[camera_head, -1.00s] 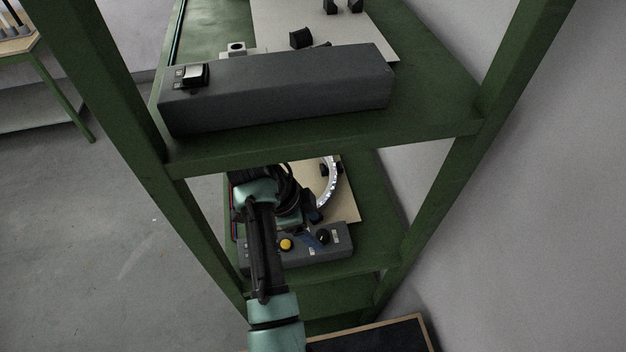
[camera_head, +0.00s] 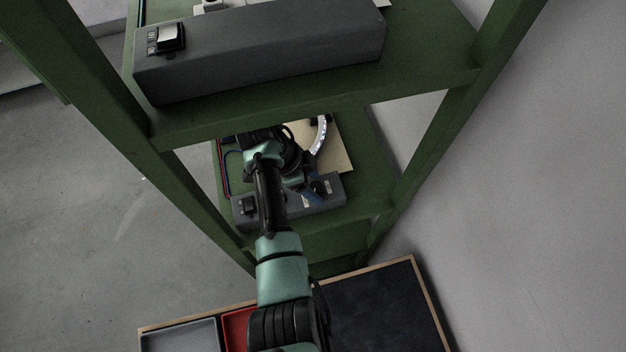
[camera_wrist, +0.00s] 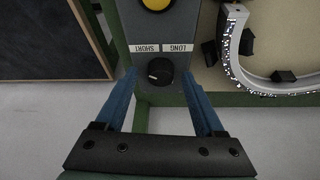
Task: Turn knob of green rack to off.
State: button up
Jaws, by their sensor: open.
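The green rack (camera_head: 425,75) fills the head view. On its lower shelf sits a grey control box (camera_head: 330,203), also in the wrist view (camera_wrist: 180,20). A round black knob (camera_wrist: 160,71) with a small pale mark is on the box face, beside labels reading LONG and SHORT, upside down in the wrist view. My gripper (camera_wrist: 158,76) is open, its two blue fingers on either side of the knob with gaps showing; I cannot tell whether they touch it. In the head view the knob is small and partly covered by my gripper.
A yellow button (camera_wrist: 156,3) is on the same box. A curved glittering strip (camera_wrist: 240,60) stands on a beige board beside it. A larger grey box (camera_head: 270,50) with a rocker switch sits on the shelf above. A wood-rimmed tray (camera_head: 414,285) lies below, right of the grey floor.

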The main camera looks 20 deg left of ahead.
grip_shut()
dwell(0.3)
